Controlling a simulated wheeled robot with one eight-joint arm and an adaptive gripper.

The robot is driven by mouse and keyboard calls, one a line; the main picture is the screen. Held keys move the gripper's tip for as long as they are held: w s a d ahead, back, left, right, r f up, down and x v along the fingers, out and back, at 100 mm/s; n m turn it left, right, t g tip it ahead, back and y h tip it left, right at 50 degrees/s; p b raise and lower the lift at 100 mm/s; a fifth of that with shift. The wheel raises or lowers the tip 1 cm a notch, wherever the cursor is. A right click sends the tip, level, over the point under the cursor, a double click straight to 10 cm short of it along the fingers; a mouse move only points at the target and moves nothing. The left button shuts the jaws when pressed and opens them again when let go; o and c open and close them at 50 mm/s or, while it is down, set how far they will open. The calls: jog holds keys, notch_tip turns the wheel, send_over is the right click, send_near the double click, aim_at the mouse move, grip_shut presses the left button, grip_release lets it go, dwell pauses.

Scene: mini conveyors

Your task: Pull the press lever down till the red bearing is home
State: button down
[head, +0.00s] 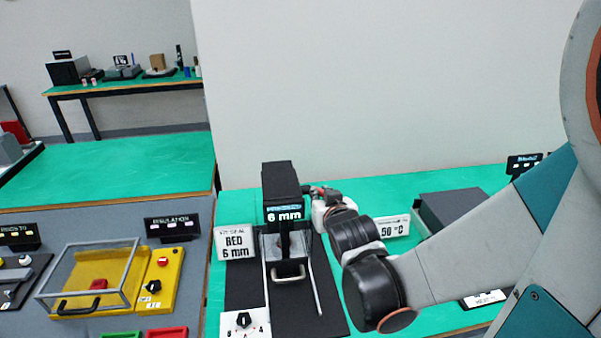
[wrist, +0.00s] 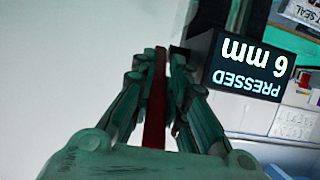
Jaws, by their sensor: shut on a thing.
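The black press (head: 280,182) stands on a black base, and its display (head: 284,213) reads 6 mm. In the wrist view the display (wrist: 248,67) appears upside down and reads PRESSED 6 mm. My gripper (head: 314,192) is beside the press head, on its right. In the wrist view my gripper (wrist: 162,68) is shut on a long red bar, the press lever (wrist: 155,105), which runs between the fingers. The red bearing cannot be made out in either view.
A sign (head: 236,242) left of the press reads RED 6 mm. A dial box (head: 245,323) sits at the front left of the base. A 50 °C sign (head: 395,226) and a grey box (head: 450,208) stand to the right. A yellow guarded station (head: 168,290) is at left.

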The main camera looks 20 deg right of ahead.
jog(key=shift+s+f, duration=0.15)
jog(key=shift+s, duration=0.1)
jog(key=c, duration=1.6)
grip_release()
jog(key=shift+o, duration=0.2)
